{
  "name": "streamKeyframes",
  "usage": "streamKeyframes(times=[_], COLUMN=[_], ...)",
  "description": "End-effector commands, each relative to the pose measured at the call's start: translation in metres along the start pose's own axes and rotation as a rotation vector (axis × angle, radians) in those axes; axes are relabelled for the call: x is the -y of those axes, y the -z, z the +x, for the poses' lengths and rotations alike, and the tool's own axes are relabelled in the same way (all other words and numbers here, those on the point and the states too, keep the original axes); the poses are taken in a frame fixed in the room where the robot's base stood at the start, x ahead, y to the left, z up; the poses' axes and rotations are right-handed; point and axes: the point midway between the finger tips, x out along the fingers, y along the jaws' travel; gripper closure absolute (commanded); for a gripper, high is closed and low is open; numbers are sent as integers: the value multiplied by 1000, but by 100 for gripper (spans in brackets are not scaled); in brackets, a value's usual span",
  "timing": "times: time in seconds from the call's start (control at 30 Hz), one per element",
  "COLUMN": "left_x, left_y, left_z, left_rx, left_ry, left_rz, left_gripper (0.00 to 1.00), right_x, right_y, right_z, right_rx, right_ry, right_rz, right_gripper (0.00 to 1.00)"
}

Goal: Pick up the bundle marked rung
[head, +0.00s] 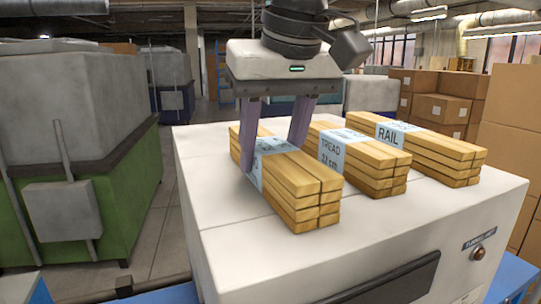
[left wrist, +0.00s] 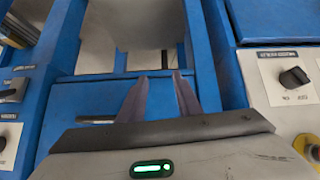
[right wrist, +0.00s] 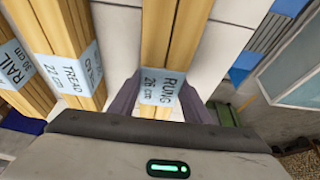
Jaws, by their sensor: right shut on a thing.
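The bundle marked RUNG, 26 cm (right wrist: 157,95), is a stack of light wooden bars with a pale blue paper band. In the head view it is the leftmost bundle (head: 305,187) on the white machine top (head: 205,150). My right gripper (head: 275,152) reaches down from above and is shut on it, one finger on each side of the band. The right wrist view shows the same fingers (right wrist: 161,92) against its sides. The bundle appears to rest on the top. My left gripper (left wrist: 161,76) shows only in its wrist view, fingers apart with nothing between them.
The TREAD bundle (head: 365,165) lies just right of the rung bundle, and the RAIL bundle (head: 435,155) beyond it. Cardboard boxes (head: 445,108) stand behind at right. A green and grey machine (head: 75,200) is at left. Blue frames (left wrist: 65,60) surround my left gripper.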

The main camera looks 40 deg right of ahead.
Motion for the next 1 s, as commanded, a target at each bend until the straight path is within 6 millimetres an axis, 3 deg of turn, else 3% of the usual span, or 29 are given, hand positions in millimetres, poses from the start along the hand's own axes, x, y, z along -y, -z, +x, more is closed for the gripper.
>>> streamKeyframes(times=[0.17, 0.6, 1.0], left_x=[0, 0, 0], left_y=[-1, 0, 2], left_z=[0, 0, 0], left_rx=[0, 1, -2], left_ry=[0, 0, 0], left_rz=[0, 0, 0], left_gripper=[69, 69, 69], right_x=[0, 1, 1], right_y=[6, 35, 38], right_z=[-13, -82, -93], right_rx=[-7, -3, -2], right_ry=[1, 4, 2], right_rz=[2, -1, -1], right_gripper=[92, 92, 92])
